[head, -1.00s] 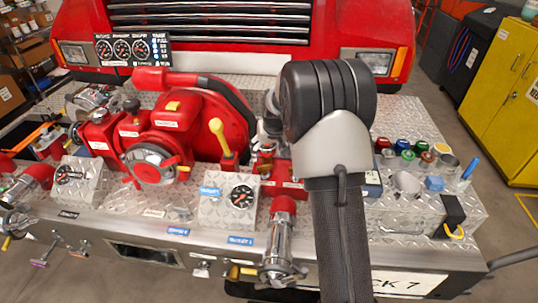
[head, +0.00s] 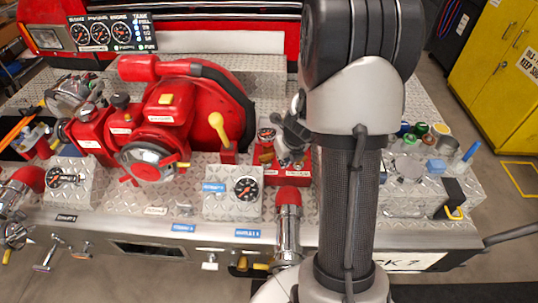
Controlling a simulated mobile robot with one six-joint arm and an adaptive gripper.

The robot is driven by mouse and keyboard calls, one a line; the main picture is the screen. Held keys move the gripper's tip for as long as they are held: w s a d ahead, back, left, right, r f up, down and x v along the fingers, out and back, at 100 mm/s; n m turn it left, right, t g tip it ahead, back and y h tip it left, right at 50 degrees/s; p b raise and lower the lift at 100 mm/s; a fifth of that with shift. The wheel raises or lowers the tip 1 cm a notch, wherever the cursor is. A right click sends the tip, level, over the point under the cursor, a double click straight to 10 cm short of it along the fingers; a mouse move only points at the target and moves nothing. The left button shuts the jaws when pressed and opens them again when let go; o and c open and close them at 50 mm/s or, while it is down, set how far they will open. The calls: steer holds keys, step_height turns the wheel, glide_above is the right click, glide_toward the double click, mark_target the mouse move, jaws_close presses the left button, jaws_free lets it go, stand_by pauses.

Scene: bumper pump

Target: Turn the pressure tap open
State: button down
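My gripper (head: 291,137) is dark grey and partly hidden behind my own arm. It is low over the deck, just right of a small red block (head: 264,155) with a round fitting (head: 267,135) on top. I cannot tell whether it touches the block or whether its fingers are open or shut. No part is readably labelled as the pressure tap, so I cannot say for certain which one it is. The red block and its fitting stand right of the yellow-knobbed lever (head: 219,127), behind the pressure gauge (head: 246,188).
A red pump (head: 165,120) with a black hose stands left. A red-capped outlet pipe (head: 288,225) stands in front of the block. Coloured caps (head: 420,130) and a blue marker (head: 471,151) are right of my arm. A gauge panel (head: 112,33) is at the back left.

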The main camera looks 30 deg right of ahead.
mark_target(266, 158)
steer(key=shift+m, duration=0.3)
steer(key=b+x, duration=0.1)
steer(key=x, duration=0.2)
steer(key=w+b+x, duration=0.1)
steer(key=b+x, duration=0.1)
steer(key=x, duration=0.2)
steer(key=w+r+b+x, duration=0.1)
steer(key=x, duration=0.2)
steer(key=shift+w+d+f+b, duration=0.2)
steer(key=shift+d+f+b, duration=0.15)
steer(key=shift+f, duration=0.1)
steer(key=shift+w+d, duration=0.15)
steer(key=shift+w, duration=0.45)
steer(key=shift+d+f+n+y+b, duration=0.1)
steer(key=shift+d+n+y+b, duration=0.25)
steer(key=shift+n+b, duration=0.55)
